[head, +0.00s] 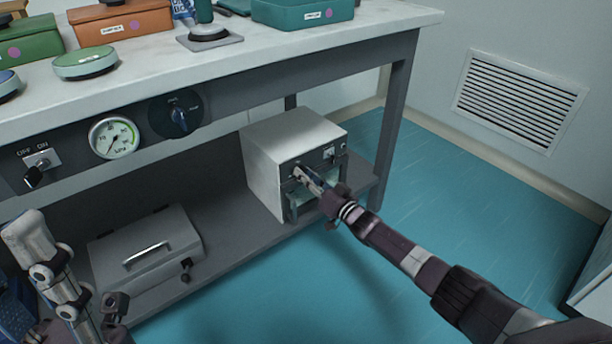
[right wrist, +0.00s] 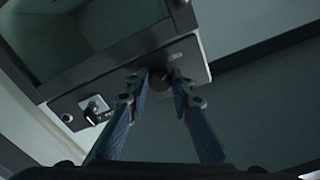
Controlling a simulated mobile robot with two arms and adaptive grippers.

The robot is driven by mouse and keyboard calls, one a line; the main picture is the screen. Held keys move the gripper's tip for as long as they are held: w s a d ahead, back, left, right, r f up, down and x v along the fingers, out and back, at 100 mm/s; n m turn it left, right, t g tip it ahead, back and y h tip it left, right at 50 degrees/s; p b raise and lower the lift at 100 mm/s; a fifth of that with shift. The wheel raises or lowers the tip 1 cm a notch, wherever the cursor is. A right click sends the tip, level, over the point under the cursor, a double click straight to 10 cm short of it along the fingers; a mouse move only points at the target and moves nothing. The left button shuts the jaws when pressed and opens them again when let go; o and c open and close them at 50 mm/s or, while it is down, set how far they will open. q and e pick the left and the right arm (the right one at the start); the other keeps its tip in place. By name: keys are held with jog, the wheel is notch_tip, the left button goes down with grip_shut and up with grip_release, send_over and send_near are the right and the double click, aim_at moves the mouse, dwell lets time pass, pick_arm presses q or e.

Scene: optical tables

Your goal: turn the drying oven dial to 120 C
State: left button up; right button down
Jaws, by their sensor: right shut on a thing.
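The drying oven (head: 268,165) is a pale box with a dark front panel, on the lower shelf of the bench. In the right wrist view its front panel (right wrist: 130,92) carries a round dark dial (right wrist: 164,84). My right gripper (head: 303,174) reaches the left part of the panel. In the right wrist view its fingertips (right wrist: 160,79) are shut on the dial, one on each side. The dial's scale and pointer cannot be read. My left arm (head: 55,265) is at the lower left, away from the oven; its finger state is unclear.
A small switch (right wrist: 95,106) sits beside the dial on the panel. A grey lidded case (head: 145,250) stands on the shelf at left. The floor (head: 455,195) at right is clear.

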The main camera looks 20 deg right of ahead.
jog(key=shift+f, duration=0.1)
jog(key=c, duration=1.7)
grip_release()
jog(key=v, duration=1.2)
